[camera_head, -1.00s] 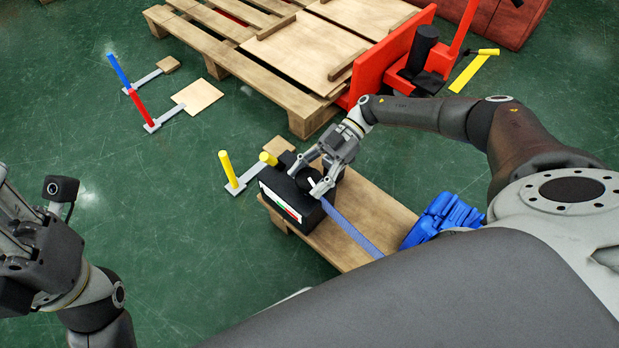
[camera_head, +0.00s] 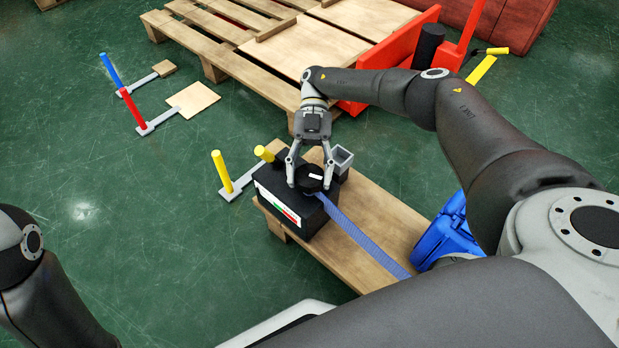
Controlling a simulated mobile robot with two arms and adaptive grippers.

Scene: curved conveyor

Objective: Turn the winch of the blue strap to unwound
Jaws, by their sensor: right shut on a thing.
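A black winch box (camera_head: 280,202) with a white, green and red label on its front sits on a wooden board. A round black knob (camera_head: 312,176) with a white mark is on its top. The blue strap (camera_head: 362,238) runs from the box beside the knob down to the right over the board. My right gripper (camera_head: 309,184) comes from above, with one finger on each side of the knob, shut on it. My left arm (camera_head: 30,270) shows at the lower left edge; its gripper is out of view.
The wooden board (camera_head: 385,215) carries the box, with a blue case (camera_head: 448,235) at its right. Yellow posts (camera_head: 222,171) stand left of the box. A pallet (camera_head: 240,65) and red pallet jack (camera_head: 400,52) are behind. Green floor at left is mostly clear.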

